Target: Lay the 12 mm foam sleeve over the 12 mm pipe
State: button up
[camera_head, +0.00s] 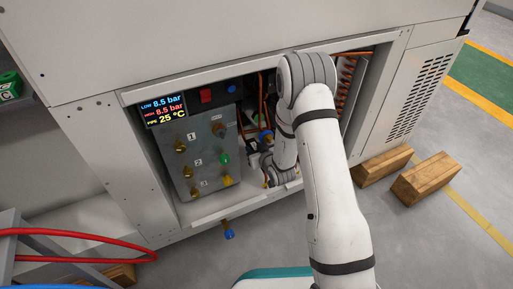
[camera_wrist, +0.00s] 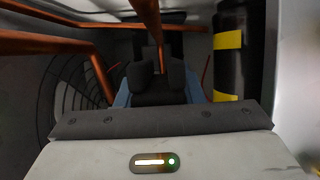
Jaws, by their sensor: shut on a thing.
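In the wrist view my gripper (camera_wrist: 157,78) has its dark fingers close together, shut on a dark thing between them. That thing is mostly hidden, and I cannot tell its outline from the fingers or confirm that it is the foam sleeve. A copper pipe (camera_wrist: 146,18) runs from the top edge down to the fingertips. Contact between the pipe and the held thing cannot be made out. Which pipe is the 12 mm one is not marked. In the head view my arm reaches into the open cabinet bay (camera_head: 190,215) and hides most of the work area.
More copper pipes (camera_wrist: 45,43) cross the left and top of the wrist view, before a fan grille (camera_wrist: 82,80). A black cylinder with yellow bands (camera_wrist: 229,70) stands close at right. A valve panel (camera_head: 197,150) fills the bay's left side. Wooden blocks (camera_head: 425,183) lie outside.

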jog(key=shift+f, duration=1.75)
jog(key=o, duration=1)
jog(key=shift+o, duration=0.2)
jog(key=p+v, duration=0.3)
jog(key=v, duration=0.3)
jog(key=shift+s+d+r, duration=0.15)
jog(key=shift+s+d, duration=0.05)
jog(key=shift+s, duration=0.05)
jog(key=shift+s+d+r, duration=0.15)
jog(key=shift+s+d, duration=0.05)
jog(key=shift+s, duration=0.35)
